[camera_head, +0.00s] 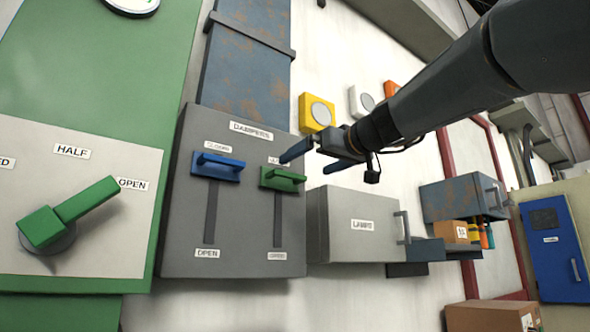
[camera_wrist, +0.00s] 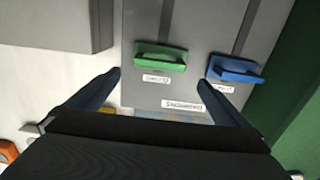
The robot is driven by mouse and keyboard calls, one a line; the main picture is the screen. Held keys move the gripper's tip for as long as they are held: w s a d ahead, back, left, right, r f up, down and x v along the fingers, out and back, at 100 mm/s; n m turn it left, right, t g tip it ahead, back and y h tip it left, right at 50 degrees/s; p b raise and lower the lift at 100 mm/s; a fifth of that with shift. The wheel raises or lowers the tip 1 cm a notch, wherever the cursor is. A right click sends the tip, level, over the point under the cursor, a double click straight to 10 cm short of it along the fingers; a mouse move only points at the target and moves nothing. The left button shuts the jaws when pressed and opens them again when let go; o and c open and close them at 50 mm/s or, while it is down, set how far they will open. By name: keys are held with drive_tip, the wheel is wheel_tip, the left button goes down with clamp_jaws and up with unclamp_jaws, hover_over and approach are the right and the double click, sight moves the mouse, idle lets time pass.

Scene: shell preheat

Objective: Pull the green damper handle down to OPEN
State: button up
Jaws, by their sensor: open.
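The green damper handle (camera_head: 282,179) sits at the top of the right slot on the grey DAMPERS panel (camera_head: 182,230), near the upper label; the OPEN label is at the slot's bottom. The blue handle (camera_head: 217,167) is at the top of the left slot, by CLOSED. My gripper (camera_head: 310,158) is open and empty, just up and right of the green handle. In the wrist view, which looks inverted, the green handle (camera_wrist: 160,57) lies ahead of and between the spread fingers (camera_wrist: 160,82), apart from them. The blue handle (camera_wrist: 236,70) is near the right finger.
A green panel with a HALF/OPEN lever (camera_head: 75,215) is at left. The grey LAMPS box (camera_head: 355,226) juts out right of the dampers. A yellow round-faced box (camera_head: 317,112) is on the wall behind my gripper. The panel below both handles is clear.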

sight(291, 173)
drive_tip(key=shift+p+x, duration=1.75)
drive_tip(key=shift+x, duration=1.75)
drive_tip(key=shift+f, duration=0.1)
